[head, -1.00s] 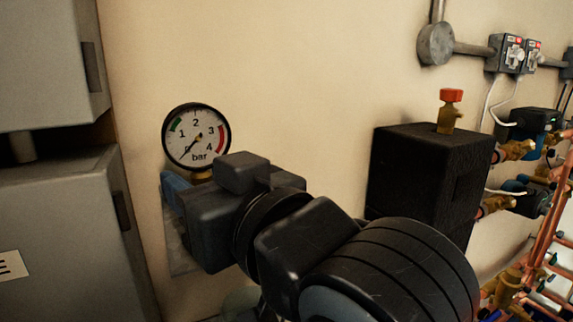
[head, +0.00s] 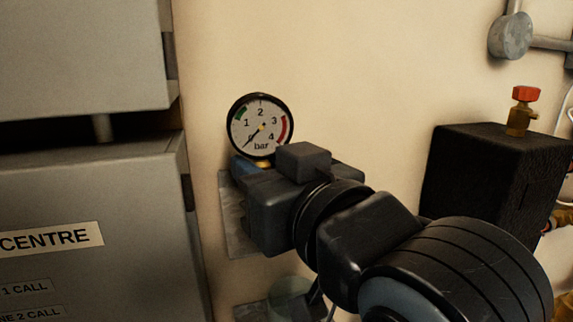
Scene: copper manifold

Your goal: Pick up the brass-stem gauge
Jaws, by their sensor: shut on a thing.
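The brass-stem gauge (head: 260,126) is in the head view, left of centre, upright with its white dial facing me. The dial is marked in bar, with a green and a red band. A small piece of its brass stem (head: 263,164) shows just under the dial. My gripper (head: 252,170) is at the stem, directly below the dial, and is shut on the gauge. The body of my gripper hides its fingertips and the lower stem. I cannot tell whether the gauge touches anything beneath it.
Grey cabinets (head: 90,190) stand close on the left. A grey plate (head: 236,222) is on the wall behind my gripper. A black block (head: 480,185) with a red-capped brass valve (head: 522,112) is on the right. Bare wall (head: 370,80) lies above and right of the gauge.

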